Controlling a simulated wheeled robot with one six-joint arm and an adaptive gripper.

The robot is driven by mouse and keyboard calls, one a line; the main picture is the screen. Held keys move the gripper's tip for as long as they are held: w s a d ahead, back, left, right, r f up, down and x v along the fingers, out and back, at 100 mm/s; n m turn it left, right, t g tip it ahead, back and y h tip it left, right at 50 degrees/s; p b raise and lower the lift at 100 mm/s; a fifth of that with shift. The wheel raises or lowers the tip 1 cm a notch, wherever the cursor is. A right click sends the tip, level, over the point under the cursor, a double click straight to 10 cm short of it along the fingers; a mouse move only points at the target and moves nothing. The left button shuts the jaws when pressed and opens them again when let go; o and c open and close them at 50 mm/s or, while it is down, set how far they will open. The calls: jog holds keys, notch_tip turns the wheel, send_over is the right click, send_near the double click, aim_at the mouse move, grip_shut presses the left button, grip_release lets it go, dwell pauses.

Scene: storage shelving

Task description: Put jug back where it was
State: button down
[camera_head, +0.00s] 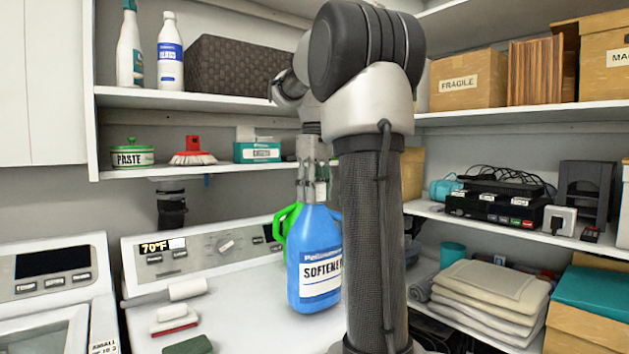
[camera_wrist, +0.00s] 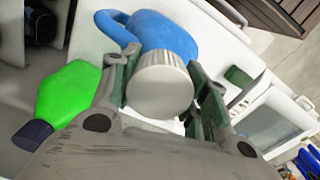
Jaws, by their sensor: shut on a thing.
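The blue jug labelled SOFTENER (camera_head: 314,262) is upright over the top of the white washer (camera_head: 245,300). I cannot tell whether its base touches the surface. My gripper (camera_head: 313,192) comes from above and is shut on the jug's neck and cap. In the wrist view the pale ribbed cap (camera_wrist: 159,85) sits between the fingers, with the blue body and handle (camera_wrist: 160,38) beyond. My arm hides the jug's right edge in the head view.
A green container (camera_head: 291,222) stands close behind the jug's left side. A roller (camera_head: 187,289) and brushes (camera_head: 173,320) lie on the washer to the left. The shelf above holds a paste tub (camera_head: 132,153), a red brush (camera_head: 193,153) and a teal box (camera_head: 257,152). Folded towels (camera_head: 492,285) fill a right shelf.

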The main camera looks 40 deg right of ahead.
jog(key=shift+f, duration=0.75)
jog(key=c, duration=0.7)
grip_release()
jog(key=shift+f, duration=0.2)
jog(key=shift+c, duration=0.2)
jog(key=shift+r, duration=0.1)
notch_tip(320, 180, up, 12)
jog(key=shift+r, duration=0.1)
jog(key=s+a+f+t, duration=0.1)
jog(key=s+a+f, duration=0.4)
jog(key=f, duration=0.3)
jog(key=s+a+f+m+t, duration=0.1)
jog(key=s+a+f+t, duration=0.1)
jog(key=s+a+f, duration=0.3)
jog(key=s+a+f+m+t, duration=0.1)
jog(key=s+a+f, duration=0.4)
jog(key=f, duration=0.6)
jog(key=shift+s+a+f, duration=0.25)
jog(key=shift+s+a, duration=0.1)
jog(key=shift+s, duration=0.7)
